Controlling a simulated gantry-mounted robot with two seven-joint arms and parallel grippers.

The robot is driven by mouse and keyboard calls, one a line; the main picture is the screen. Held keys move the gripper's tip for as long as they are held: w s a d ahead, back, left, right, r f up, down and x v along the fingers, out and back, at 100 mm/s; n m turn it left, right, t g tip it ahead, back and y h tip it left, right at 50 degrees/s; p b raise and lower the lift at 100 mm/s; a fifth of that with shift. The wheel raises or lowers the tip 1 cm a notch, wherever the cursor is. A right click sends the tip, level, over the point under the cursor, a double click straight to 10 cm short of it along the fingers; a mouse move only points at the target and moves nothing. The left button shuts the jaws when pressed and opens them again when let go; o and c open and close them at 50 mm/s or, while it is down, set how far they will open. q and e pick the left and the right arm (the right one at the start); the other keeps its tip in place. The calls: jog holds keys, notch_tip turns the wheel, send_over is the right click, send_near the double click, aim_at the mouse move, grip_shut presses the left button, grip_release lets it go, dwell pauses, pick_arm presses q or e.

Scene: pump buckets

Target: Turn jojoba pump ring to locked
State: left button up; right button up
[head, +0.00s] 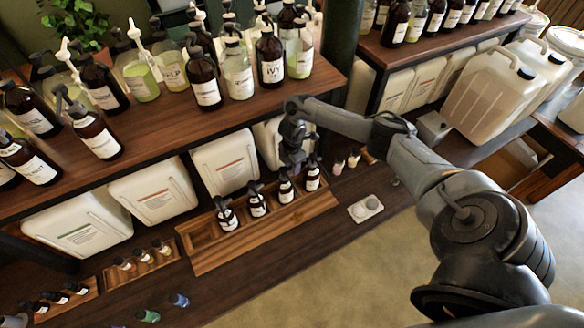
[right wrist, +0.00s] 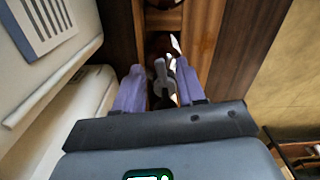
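Several small amber pump bottles with white labels stand in a row in a wooden tray (head: 205,262) on the lower shelf. From left they include a first bottle (head: 228,218), a second (head: 258,205), a third (head: 286,192) and the rightmost (head: 312,180). The labels are too small to read, so I cannot tell which is jojoba. My right gripper (head: 292,160) is above the right end of the row. In the right wrist view its two purple fingers (right wrist: 160,88) are apart, with a grey pump head (right wrist: 161,72) between them. The collar ring is hidden. My left gripper is not in view.
White jugs (head: 222,160) stand close behind the tray, under the upper shelf (head: 150,140) crowded with bottles. A small white dish (head: 365,208) lies right of the tray. A tray of small vials (head: 140,258) is to its left. The floor in front is clear.

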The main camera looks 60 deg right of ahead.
jog(key=shift+f, duration=0.75)
grip_shut()
jog(key=shift+r, duration=0.1)
